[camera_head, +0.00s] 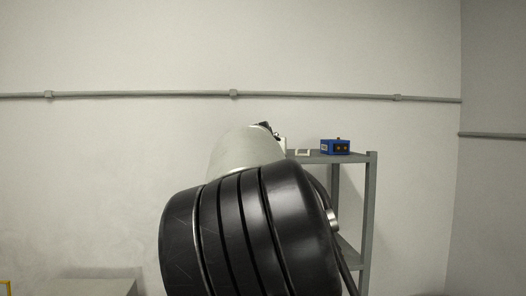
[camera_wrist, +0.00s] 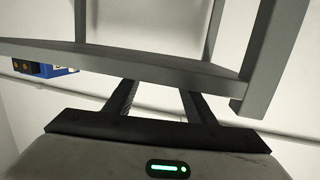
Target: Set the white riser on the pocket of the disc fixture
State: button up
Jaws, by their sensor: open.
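A small whitish flat piece (camera_head: 302,152) lies on the shelf top in the head view. It is too small to tell whether it is the riser or part of the disc fixture. My gripper (camera_wrist: 158,97) is open and empty in the wrist view, its two dark fingers apart. The fingers reach up to the shelf's edge in the picture, and their tips are hard to make out there. No riser or disc pocket can be made out in the wrist view. My arm hides the left part of the shelf in the head view.
A grey metal shelf unit (camera_head: 371,190) stands by the wall. A blue box (camera_head: 335,147) sits on its top and also shows at the left of the wrist view (camera_wrist: 59,71). The shelf's grey edge (camera_wrist: 150,70) and posts cross close to my gripper in the wrist view.

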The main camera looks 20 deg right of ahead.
jog(key=shift+r, duration=0.2)
jog(key=shift+s+a+f, duration=0.15)
jog(key=b+v, duration=0.9)
jog(key=v, duration=0.2)
jog(key=shift+s+b, duration=0.3)
jog(key=shift+a, duration=0.1)
jog(key=shift+s, duration=0.1)
